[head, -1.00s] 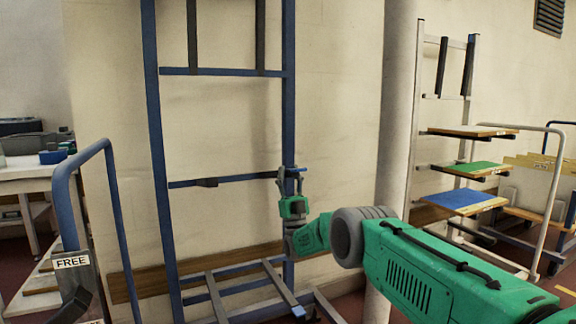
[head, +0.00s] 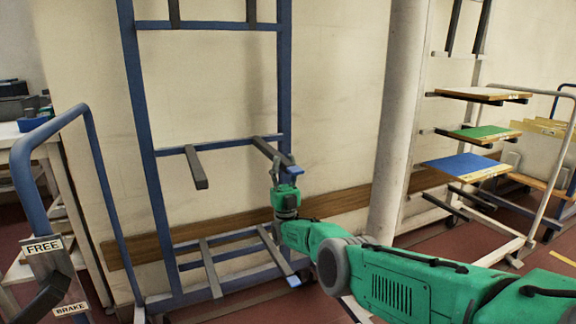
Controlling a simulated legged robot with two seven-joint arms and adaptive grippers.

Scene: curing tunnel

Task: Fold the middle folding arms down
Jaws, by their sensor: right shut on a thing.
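A blue rack frame (head: 139,120) stands against the wall with dark folding arms at several heights. On its middle crossbar (head: 228,145), the left folding arm (head: 196,168) sticks out toward me, folded down. The right middle folding arm (head: 264,149) also reaches outward from the bar, and its outer end is at my right gripper (head: 286,164). My right gripper is shut on that arm's end, which it partly hides. My left gripper is out of view.
The upper arms (head: 251,10) point up; the lower arms (head: 210,268) stick outward. A blue handle rail (head: 92,150) with FREE and BRAKE labels stands at left. A pillar (head: 401,120) and a white rack with coloured boards (head: 467,167) stand at right.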

